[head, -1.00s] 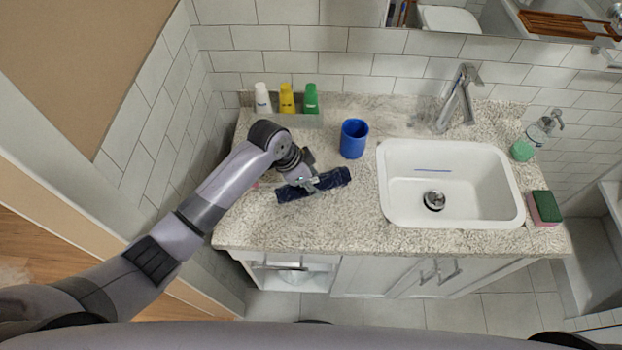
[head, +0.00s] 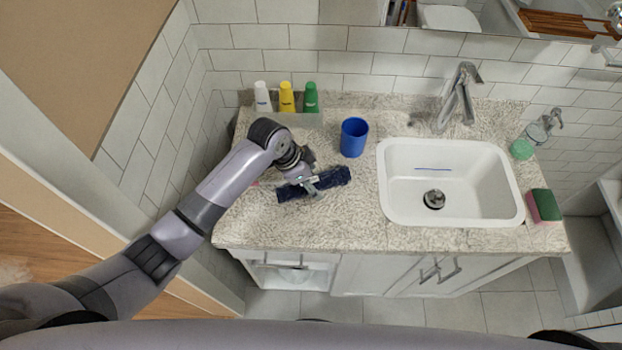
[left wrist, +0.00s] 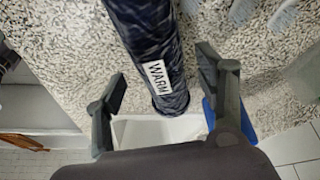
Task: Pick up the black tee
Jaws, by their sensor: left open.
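A dark navy, nearly black rolled cloth (head: 335,178), which I take for the black tee, lies on the speckled counter left of the sink. In the left wrist view the roll (left wrist: 150,40) has a white label reading "WARM". My left gripper (head: 310,186) is over the middle of the roll and hides part of it. In the left wrist view its two fingers (left wrist: 162,78) are open, one on each side of the roll, with gaps between. Whether the fingertips reach down to the counter I cannot tell. My right gripper is not in view.
A blue cup (head: 354,138) stands close behind the roll, to the right. White, yellow (head: 287,97) and green bottles stand at the back left. The white sink (head: 450,205) and faucet (head: 458,98) are to the right. Bare counter lies in front of the roll.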

